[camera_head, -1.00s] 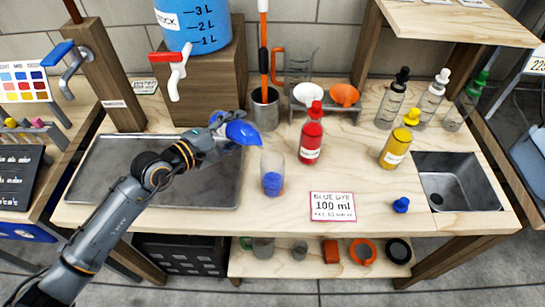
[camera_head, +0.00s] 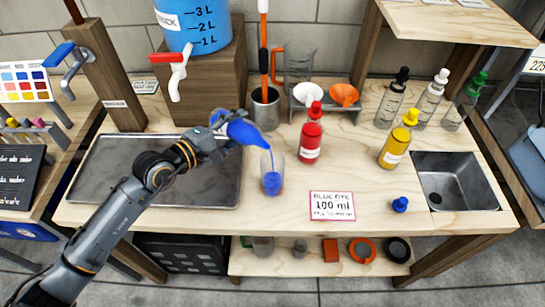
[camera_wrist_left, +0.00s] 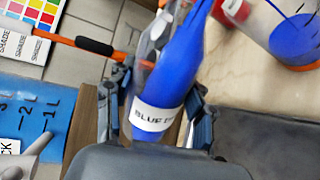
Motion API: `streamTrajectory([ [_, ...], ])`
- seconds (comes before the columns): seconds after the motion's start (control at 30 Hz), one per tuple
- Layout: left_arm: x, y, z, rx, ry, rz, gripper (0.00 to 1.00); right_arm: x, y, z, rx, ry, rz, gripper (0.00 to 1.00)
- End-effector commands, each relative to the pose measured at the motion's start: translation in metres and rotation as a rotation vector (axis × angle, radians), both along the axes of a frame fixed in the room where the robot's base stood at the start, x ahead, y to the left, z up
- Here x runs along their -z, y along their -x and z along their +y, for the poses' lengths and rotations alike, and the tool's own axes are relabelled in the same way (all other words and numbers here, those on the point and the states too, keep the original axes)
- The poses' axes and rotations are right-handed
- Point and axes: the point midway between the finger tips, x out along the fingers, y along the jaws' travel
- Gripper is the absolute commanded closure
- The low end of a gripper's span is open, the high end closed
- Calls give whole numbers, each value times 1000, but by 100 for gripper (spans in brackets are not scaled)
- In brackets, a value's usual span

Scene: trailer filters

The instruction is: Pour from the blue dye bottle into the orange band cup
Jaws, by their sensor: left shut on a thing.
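My left gripper (camera_head: 226,130) is shut around the blue dye bottle (camera_head: 244,131), left of the cup. The bottle is tipped with its nozzle down to the right, at the cup's rim. A thin blue stream runs from the nozzle into the clear cup (camera_head: 273,160). The cup stands upright on the bench, with blue liquid in its lower part and a little orange at its base. In the left wrist view the labelled bottle (camera_wrist_left: 168,85) lies between the fingers, and the cup's orange band (camera_wrist_left: 300,66) shows at the upper right. My right gripper is out of view.
A red bottle (camera_head: 311,138) stands close right of the cup. A card reading blue dye 100 ml (camera_head: 332,206) and a blue cap (camera_head: 400,204) lie in front. The metal tray (camera_head: 120,190) is under my arm; a steel pot (camera_head: 265,112) stands behind.

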Motion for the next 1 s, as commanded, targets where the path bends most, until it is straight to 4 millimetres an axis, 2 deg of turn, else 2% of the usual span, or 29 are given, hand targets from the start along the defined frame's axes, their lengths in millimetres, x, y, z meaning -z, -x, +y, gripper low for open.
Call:
streamTrajectory([
  [0.47,-3,0,-1,0,-18,-17,93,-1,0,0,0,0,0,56],
  [0.53,19,-3,4,-2,55,44,93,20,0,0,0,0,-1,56],
  [0.6,30,-5,5,-1,146,116,93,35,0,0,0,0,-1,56],
  [0.77,23,-3,3,0,181,142,93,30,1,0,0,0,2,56],
  [1.0,45,0,0,0,304,246,93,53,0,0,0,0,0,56],
])
